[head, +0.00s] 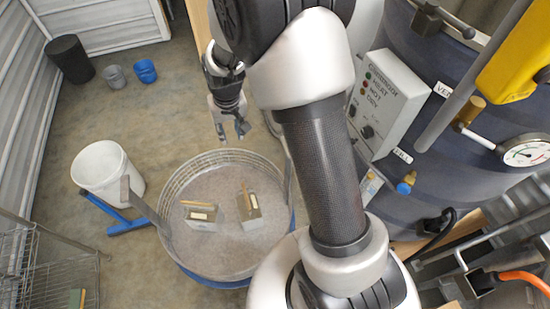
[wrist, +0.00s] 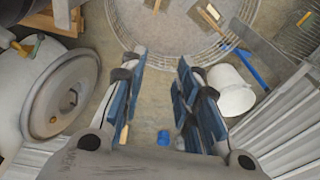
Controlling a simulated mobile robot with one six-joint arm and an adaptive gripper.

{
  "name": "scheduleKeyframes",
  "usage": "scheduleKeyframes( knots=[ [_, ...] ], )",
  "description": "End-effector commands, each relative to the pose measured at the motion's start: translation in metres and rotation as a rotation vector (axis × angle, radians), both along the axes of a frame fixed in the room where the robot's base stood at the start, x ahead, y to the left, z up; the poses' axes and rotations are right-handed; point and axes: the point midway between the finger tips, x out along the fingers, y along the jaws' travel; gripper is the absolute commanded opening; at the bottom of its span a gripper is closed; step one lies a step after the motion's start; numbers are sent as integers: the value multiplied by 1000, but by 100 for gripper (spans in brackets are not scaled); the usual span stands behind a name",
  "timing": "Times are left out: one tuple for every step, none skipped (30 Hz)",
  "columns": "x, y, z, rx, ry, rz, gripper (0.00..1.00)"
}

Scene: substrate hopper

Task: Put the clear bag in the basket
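Two small bag-like packs with pale labels lie apart on the grey substrate in the round hopper (head: 166,195). The left pack (head: 201,225) lies flatter, and the right pack (head: 250,222) is tilted. I cannot tell for sure which one is the clear bag. Parts of both also show at the top of the wrist view. My gripper (head: 233,136) hangs above the far rim of the hopper, open and empty. In the wrist view its fingers (wrist: 164,72) stand well apart with bare floor between them. A wire basket (head: 20,252) is at the lower left, partly cut off by the frame.
A white bucket (head: 105,172) and a blue-headed tool (head: 128,226) are left of the hopper. A dark bin (head: 68,58), grey pot (head: 115,77) and blue pot (head: 145,71) stand farther back. A big dark tank with a control box (head: 385,103) fills the right. Floor at left is mostly clear.

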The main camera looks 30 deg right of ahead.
Motion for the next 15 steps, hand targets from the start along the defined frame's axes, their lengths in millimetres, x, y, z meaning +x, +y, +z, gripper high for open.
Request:
scheduleKeyframes(
  knots=[
    [-10, 0, 33, -2, -26, 8, 29],
    [-17, 0, 48, -3, -36, 13, 29],
    [-28, 0, 69, -5, -50, 20, 29],
    [-37, 0, 83, -7, -59, 25, 29],
    [-46, 0, 97, -9, -70, 29, 29],
    [-59, 0, 114, -11, -82, 36, 29],
    [-69, 0, 126, -13, -92, 40, 29],
    [-80, 0, 137, -15, -101, 44, 29],
    [-95, 0, 151, -17, -114, 49, 29],
    [-106, 0, 160, -19, -124, 54, 29],
    [-117, 0, 169, -21, -134, 58, 29],
    [-133, 0, 180, -24, -147, 63, 29],
    [-145, 0, 186, -26, -157, 67, 29],
    [-158, -1, 192, -29, -166, 72, 29],
    [-174, -1, 199, -32, -179, 77, 29]
  ],
)
